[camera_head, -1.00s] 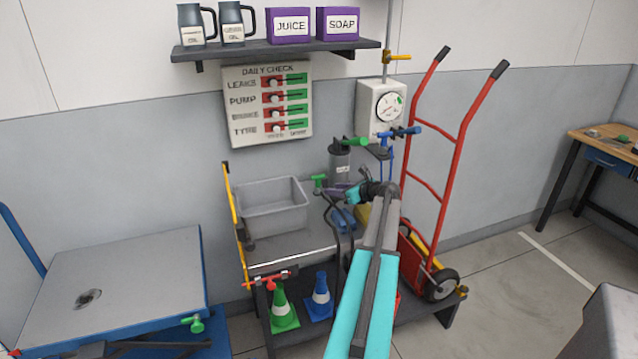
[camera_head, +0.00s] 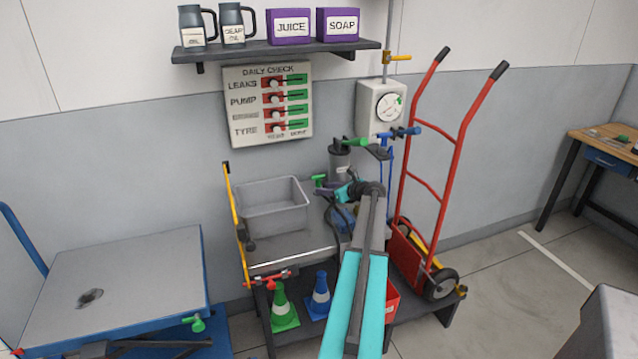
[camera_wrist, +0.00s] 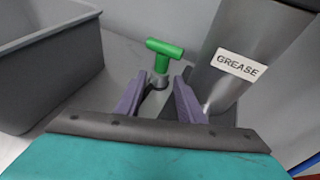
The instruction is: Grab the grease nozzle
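The grease nozzle, with a green T-shaped top (camera_wrist: 164,50) and a grey body, stands upright on the bench beside the grease canister (camera_wrist: 258,62). In the head view its green top (camera_head: 319,180) shows just left of my gripper (camera_head: 330,190). In the wrist view my gripper (camera_wrist: 160,88) is open, its two purple fingers on either side of the nozzle's grey lower part. The green top stands out beyond the fingertips. The nozzle's base is partly hidden by my gripper. I see no clear contact between fingers and nozzle.
A grey bin (camera_head: 272,207) stands left of the nozzle on the bench, with its wall close by in the wrist view. The canister is close on the right. A gauge box (camera_head: 381,108) and a red hand truck (camera_head: 457,160) stand further right.

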